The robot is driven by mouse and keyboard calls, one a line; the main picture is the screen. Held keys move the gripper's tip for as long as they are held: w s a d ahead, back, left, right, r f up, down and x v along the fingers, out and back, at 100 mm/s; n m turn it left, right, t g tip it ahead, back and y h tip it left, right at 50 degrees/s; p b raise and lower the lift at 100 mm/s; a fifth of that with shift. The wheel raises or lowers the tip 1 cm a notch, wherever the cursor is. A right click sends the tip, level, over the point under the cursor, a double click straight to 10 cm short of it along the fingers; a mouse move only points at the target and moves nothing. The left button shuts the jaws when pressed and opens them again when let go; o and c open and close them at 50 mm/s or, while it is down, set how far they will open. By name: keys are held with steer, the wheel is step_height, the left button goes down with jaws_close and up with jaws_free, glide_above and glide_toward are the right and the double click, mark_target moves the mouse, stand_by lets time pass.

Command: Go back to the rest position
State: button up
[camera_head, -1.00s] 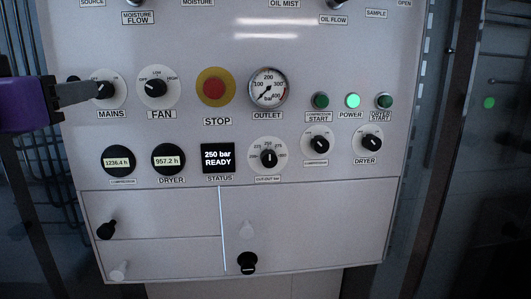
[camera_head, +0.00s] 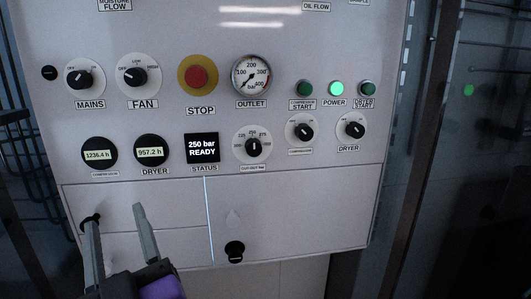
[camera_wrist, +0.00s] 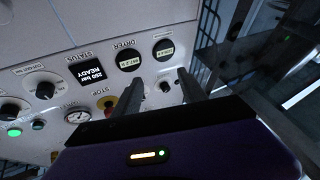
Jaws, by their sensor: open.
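My gripper (camera_head: 118,232) is at the lower left of the head view, in front of the lower left drawer area of the panel. Its two grey fingers are apart, with nothing seen between them. The fill panel (camera_head: 300,205) stands upright before me. Its MAINS knob (camera_head: 78,80) is at the upper left, clear of the gripper. The wrist view shows the panel upside down, with the gripper's fingers (camera_wrist: 162,88) spread in front of it. A black knob at the lower left is partly hidden behind a finger.
The panel carries the FAN knob (camera_head: 134,77), the red STOP button (camera_head: 197,76), the OUTLET gauge (camera_head: 251,76) and a status display (camera_head: 202,148) reading 250 bar READY. The POWER lamp (camera_head: 336,88) glows green. A dark glass-like enclosure (camera_head: 470,170) is on the right.

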steer(key=s+d+f+m+h, duration=0.2)
steer(key=s+d+f, duration=0.3)
steer(key=d+f, duration=0.55)
steer(key=s+d+f+m+h, duration=0.15)
steer(key=s+d+f, duration=0.25)
steer(key=d+f, duration=0.7)
steer(key=s+d+f+m+g+h, duration=0.1)
steer(key=s+d+f+m+h, duration=0.2)
steer(key=s+d, duration=0.7)
steer(key=s+d+f+m+g+h, duration=0.2)
steer(key=s+d+f+m+h, duration=0.1)
steer(key=s+d+h, duration=0.4)
steer(key=s+d+f, duration=0.1)
steer(key=s+d, duration=0.2)
steer(key=d, duration=0.1)
steer(key=shift+s+d, duration=0.2)
steer(key=shift+s, duration=0.2)
steer(key=shift+f, duration=0.1)
